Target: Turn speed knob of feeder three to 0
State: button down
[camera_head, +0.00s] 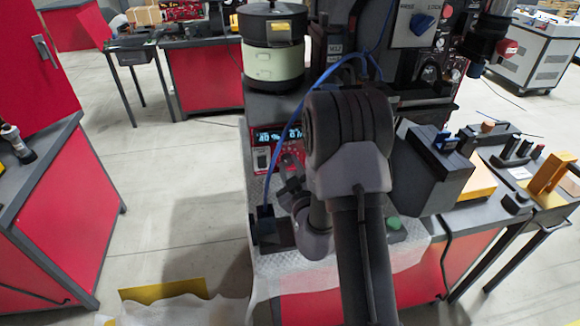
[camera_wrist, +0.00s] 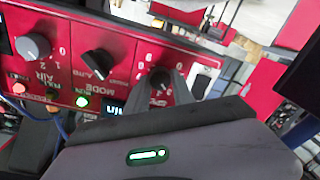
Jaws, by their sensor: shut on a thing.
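In the wrist view the red control panel (camera_wrist: 125,50) appears upside down. The small dark speed knob (camera_wrist: 159,77), with numbers around it, sits between the two grey fingers of my gripper (camera_wrist: 161,84). The fingers are shut on the knob, and its pointer setting is too small to read. In the head view the feeder's red control box (camera_head: 275,137) has a lit blue display; my arm hides its right part and the knob. The feeder bowl (camera_head: 273,30), black over pale green, stands behind the box.
Beside the speed knob are a black mode knob (camera_wrist: 98,64) and a grey air knob (camera_wrist: 34,46), with a green lamp (camera_wrist: 82,101) nearby. A white rocker switch (camera_wrist: 201,84) is close on the other side. A blue cable (camera_head: 318,80) runs near my arm.

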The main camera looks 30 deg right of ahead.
jog(key=shift+n+p, duration=0.3)
jog(key=shift+p, duration=0.1)
jog(key=n+p, duration=0.2)
jog(key=shift+r+n+p, duration=0.2)
jog(key=shift+n+p, duration=0.1)
jog(key=shift+n, duration=0.1)
jog(key=n+p, duration=0.3)
jog(key=n, duration=0.2)
jog(key=shift+g, duration=0.3)
jog(key=n+p, duration=0.2)
jog(key=n, duration=0.2)
jog(key=shift+n+h, duration=0.3)
jog(key=shift+n+p, duration=0.4)
jog(key=shift+n, duration=1.7)
jog(key=c, duration=1.1)
grip_release()
